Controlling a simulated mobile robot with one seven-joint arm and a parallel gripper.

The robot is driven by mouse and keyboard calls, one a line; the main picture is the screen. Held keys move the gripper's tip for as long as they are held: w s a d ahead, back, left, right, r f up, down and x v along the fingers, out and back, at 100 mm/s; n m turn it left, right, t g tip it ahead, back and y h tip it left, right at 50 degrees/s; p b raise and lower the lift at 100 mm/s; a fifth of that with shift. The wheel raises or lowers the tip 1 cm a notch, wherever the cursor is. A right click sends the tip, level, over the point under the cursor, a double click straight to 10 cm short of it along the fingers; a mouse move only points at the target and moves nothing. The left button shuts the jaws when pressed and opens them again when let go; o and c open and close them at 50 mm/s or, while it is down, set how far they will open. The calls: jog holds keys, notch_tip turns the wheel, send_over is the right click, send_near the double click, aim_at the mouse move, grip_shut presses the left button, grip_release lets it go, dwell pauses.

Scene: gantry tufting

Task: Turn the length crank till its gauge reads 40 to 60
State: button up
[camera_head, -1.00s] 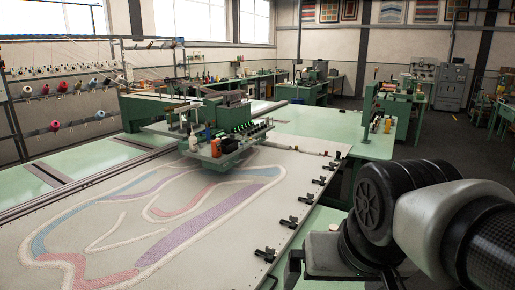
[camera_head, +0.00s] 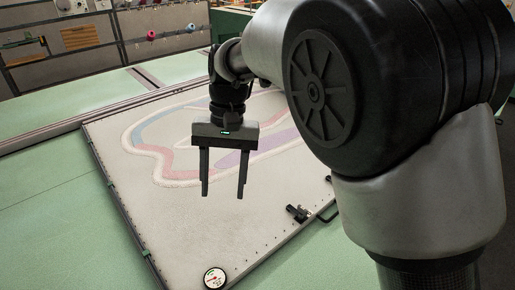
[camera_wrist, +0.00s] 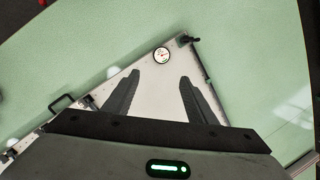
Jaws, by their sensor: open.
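A small round white gauge (camera_head: 214,277) with a red mark on its face sits at the near corner of the tufting frame (camera_head: 170,205). Its reading is too small to make out. It also shows in the wrist view (camera_wrist: 162,54), beyond my fingertips. My gripper (camera_head: 222,193) points down above the pale cloth, behind the gauge in the head view. Its two fingers are apart with nothing between them, as the wrist view (camera_wrist: 160,78) also shows. I cannot pick out the length crank for certain in either view.
A black clamp (camera_head: 297,213) stands on the frame's right edge. A black U-shaped handle (camera_wrist: 62,103) sticks out from the frame's edge in the wrist view. The green table (camera_head: 60,235) left of the frame is clear. Racks with thread cones (camera_head: 151,35) stand behind.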

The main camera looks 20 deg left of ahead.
jog(key=s+a+f+n+g+h, duration=0.1)
jog(key=s+a+f+n+h, duration=0.15)
jog(key=s+a+f, duration=0.75)
jog(key=shift+m, duration=0.35)
jog(key=x, duration=1.1)
jog(key=a+p+x, duration=0.1)
jog(key=x, duration=0.5)
jog(key=shift+w+f, duration=0.25)
jog(key=shift+f, duration=0.1)
jog(key=c, duration=1.1)
